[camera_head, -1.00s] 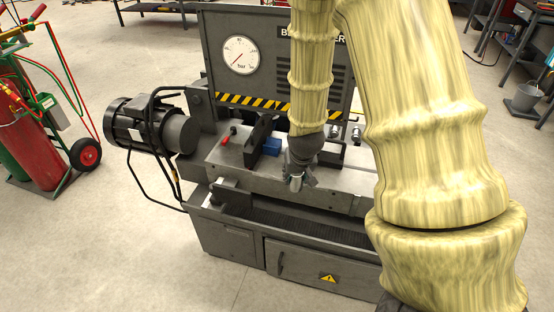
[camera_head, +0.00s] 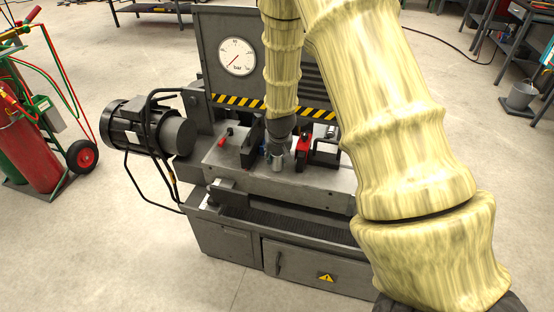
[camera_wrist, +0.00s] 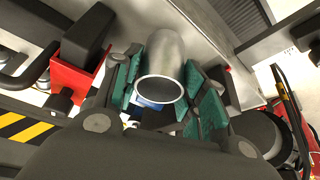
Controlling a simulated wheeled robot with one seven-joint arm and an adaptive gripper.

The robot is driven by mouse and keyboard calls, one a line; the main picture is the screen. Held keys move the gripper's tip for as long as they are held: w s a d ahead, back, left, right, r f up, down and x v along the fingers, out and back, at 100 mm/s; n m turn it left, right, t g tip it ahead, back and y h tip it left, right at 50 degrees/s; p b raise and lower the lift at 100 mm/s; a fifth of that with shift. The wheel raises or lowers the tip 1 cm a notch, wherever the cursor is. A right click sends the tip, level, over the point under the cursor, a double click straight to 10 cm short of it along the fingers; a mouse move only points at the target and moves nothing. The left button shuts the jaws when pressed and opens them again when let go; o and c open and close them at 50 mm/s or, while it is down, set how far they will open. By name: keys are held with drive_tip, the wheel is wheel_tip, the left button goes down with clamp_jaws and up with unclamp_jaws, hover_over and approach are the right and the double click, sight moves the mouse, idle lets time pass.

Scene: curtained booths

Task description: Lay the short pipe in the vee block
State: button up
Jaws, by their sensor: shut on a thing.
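The short pipe (camera_wrist: 160,62) is a grey metal tube, its open end towards the wrist camera. My gripper (camera_head: 277,156) is shut on it, with green pads on both sides of the pipe in the wrist view (camera_wrist: 158,85). In the head view the pipe (camera_head: 275,163) hangs below my gripper, over the machine's bed. A blue block (camera_wrist: 150,103) shows in part past the pipe's near end. The pipe and gripper hide most of it. I cannot make out a vee shape, nor whether pipe and block touch.
A red block (camera_head: 303,152) with black parts stands close right of my gripper. Black uprights (camera_head: 252,146) and a red-handled lever (camera_head: 226,137) are to the left. The gauge panel (camera_head: 237,75) rises behind. The bed's front (camera_head: 310,188) is clear.

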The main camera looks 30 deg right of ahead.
drive_tip(key=shift+f, duration=1.1)
drive_tip(key=shift+f, duration=0.2)
drive_tip(key=o, duration=1.2)
drive_tip(key=shift+r, duration=0.15)
drive_tip(key=v, duration=1)
drive_tip(key=s+a+f+n+g, duration=0.1)
drive_tip(key=s+a+f, duration=0.4)
drive_tip(key=s+f, duration=0.3)
drive_tip(key=s+a+f+n+g, duration=0.15)
drive_tip(key=s+a+f, duration=0.25)
drive_tip(key=s+f, duration=0.5)
drive_tip(key=s+a+f, duration=0.3)
drive_tip(key=s+f, duration=0.1)
drive_tip(key=s, duration=0.2)
drive_tip(key=s+a+f+n+g+y, duration=0.1)
drive_tip(key=s+a+f, duration=0.2)
drive_tip(key=s, duration=0.3)
drive_tip(key=s+a+f+n+y, duration=0.1)
drive_tip(key=s+a+f, duration=0.2)
drive_tip(key=s+f, duration=0.2)
drive_tip(key=shift+s+a+f+n+g, duration=0.15)
drive_tip(key=shift+s, duration=0.4)
drive_tip(key=shift+s+a+f+n+g, duration=0.1)
drive_tip(key=shift+s+a, duration=0.05)
drive_tip(key=shift+s, duration=0.4)
